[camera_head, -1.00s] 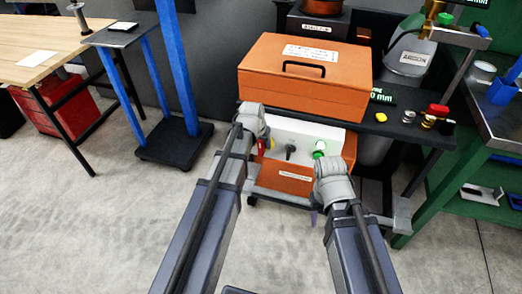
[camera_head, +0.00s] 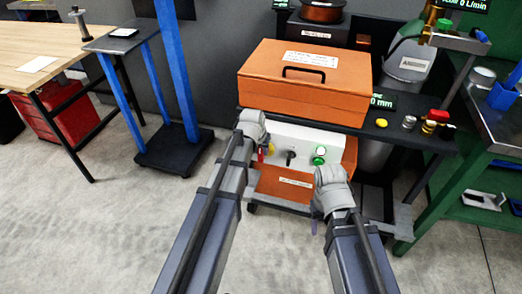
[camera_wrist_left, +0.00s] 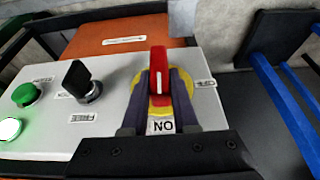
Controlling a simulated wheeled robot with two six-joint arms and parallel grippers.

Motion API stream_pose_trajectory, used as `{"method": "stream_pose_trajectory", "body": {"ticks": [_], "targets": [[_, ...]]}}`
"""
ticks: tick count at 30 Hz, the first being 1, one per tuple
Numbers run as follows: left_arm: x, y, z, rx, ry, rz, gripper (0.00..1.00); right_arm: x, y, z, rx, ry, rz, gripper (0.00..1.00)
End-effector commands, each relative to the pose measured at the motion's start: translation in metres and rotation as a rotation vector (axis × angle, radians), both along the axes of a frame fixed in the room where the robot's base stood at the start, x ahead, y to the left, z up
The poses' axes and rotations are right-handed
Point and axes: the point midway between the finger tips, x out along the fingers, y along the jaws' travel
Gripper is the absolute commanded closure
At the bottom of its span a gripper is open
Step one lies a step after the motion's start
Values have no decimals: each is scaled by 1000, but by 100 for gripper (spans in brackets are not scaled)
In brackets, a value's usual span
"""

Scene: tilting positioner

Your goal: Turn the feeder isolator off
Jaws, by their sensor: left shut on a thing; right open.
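The feeder isolator is a red upright handle (camera_wrist_left: 158,70) on a yellow round plate (camera_wrist_left: 181,98), at the end of a white panel (camera_wrist_left: 118,69). A label reading "NO" in the picture sits below the handle. My left gripper (camera_wrist_left: 161,92) is shut on the red handle, with one dark finger on each side. In the head view, my left wrist partly hides the isolator, and a bit of its yellow plate (camera_head: 271,149) shows. My right gripper (camera_head: 316,208) is open and low in front of the orange unit, its fingers mostly hidden by its wrist.
The panel also carries a black selector knob (camera_wrist_left: 77,79), a green button (camera_wrist_left: 27,94) and a lit white-green lamp (camera_wrist_left: 10,128). An orange case (camera_head: 305,85) stands on the dark shelf above the panel. A green bench (camera_head: 480,180) stands at the right.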

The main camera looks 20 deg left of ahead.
Motion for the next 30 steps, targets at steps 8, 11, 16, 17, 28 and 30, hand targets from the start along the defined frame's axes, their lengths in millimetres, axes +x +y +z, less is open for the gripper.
{"method": "stream_pose_trajectory", "body": {"ticks": [8,11,16,17,28,30], "targets": [[0,0,0,-3,0,0,100,0,0,0,0,0,0,50],[0,1,-1,-17,1,0,100,0,0,-1,0,0,0,50],[0,3,-2,-87,2,3,100,0,0,-3,0,0,0,50],[0,3,-3,-106,4,2,100,0,0,-4,0,0,0,50],[1,11,-9,-432,15,2,100,0,0,-27,0,0,0,50],[1,12,-10,-499,17,2,100,0,0,-35,0,0,0,50]]}}
